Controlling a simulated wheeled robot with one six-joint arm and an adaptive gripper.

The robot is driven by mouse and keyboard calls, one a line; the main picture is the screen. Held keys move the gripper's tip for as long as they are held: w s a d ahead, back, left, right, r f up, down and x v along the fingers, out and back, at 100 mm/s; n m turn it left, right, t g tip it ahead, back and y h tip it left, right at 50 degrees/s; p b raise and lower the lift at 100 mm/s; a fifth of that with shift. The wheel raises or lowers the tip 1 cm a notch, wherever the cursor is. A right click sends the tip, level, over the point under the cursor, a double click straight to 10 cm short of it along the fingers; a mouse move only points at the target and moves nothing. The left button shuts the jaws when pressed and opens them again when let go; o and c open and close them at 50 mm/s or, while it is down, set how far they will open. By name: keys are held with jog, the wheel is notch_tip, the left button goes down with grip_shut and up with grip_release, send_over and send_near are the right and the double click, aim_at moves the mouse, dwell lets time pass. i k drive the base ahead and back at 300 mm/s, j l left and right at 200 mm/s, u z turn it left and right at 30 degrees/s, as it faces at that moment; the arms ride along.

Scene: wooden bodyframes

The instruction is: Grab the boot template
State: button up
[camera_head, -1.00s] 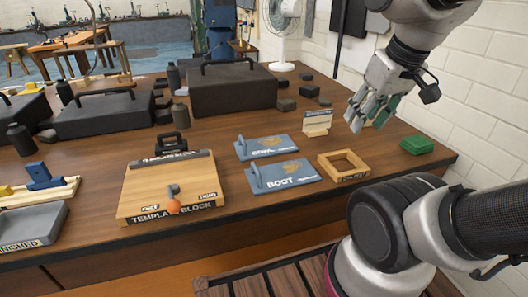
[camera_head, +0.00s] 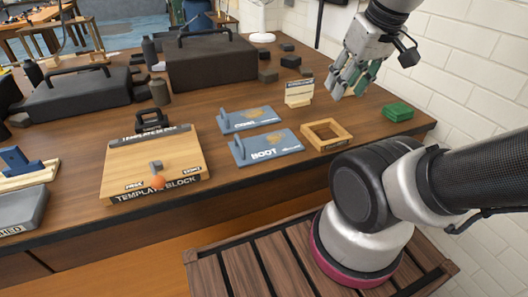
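The boot template (camera_head: 268,148) is a flat blue plate marked "BOOT" with an upright blue handle at its left end. It lies on the wooden table, nearer to me than a similar blue template (camera_head: 248,119). My gripper (camera_head: 345,93) hangs above the table, to the right of and beyond the boot template, apart from it. Its fingers look spread, with nothing visible between them. The boot template is fully in view.
A wooden template block (camera_head: 150,165) with an orange ball lies to the left. A small wooden frame (camera_head: 326,134) lies just right of the boot template. A small sign (camera_head: 299,92) stands behind. Green blocks (camera_head: 398,111) lie at the right, and black cases (camera_head: 210,65) stand at the back.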

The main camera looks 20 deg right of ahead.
aim_at(249, 151)
jog(key=k+j+z, duration=0.2)
jog(key=j, duration=0.25)
jog(key=k+j+z, duration=0.2)
jog(key=j, duration=0.25)
jog(key=k+j+z, duration=0.2)
jog(key=j, duration=0.2)
jog(key=i, duration=0.05)
